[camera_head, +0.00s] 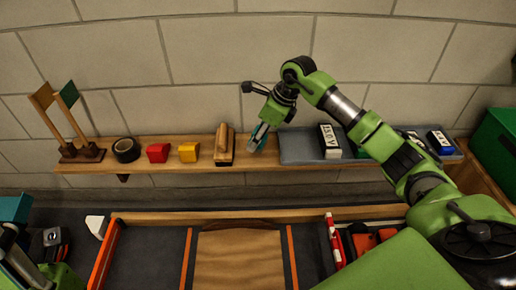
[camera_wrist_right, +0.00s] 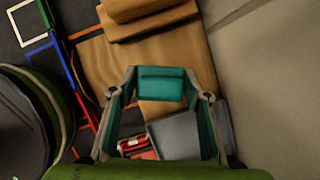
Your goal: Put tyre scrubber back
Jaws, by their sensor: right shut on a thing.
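My right gripper (camera_head: 258,138) reaches over the wall shelf from the right, between the wooden handled block and the grey tray. In the right wrist view, the right gripper (camera_wrist_right: 160,84) is shut on a small teal block (camera_wrist_right: 160,86), which appears to be the tyre scrubber. The teal block lies between the fingertips, over the wooden shelf (camera_wrist_right: 190,48). Its underside is hidden, so I cannot tell whether it touches the shelf. My left arm shows at the lower left of the head view; its jaw opening cannot be made out.
On the shelf (camera_head: 205,165) stand two upright paddles (camera_head: 70,115), black tape (camera_head: 126,150), red (camera_head: 157,152) and yellow (camera_head: 189,152) blocks and the wooden handled block (camera_head: 224,148). A green box (camera_head: 496,140) stands at right.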

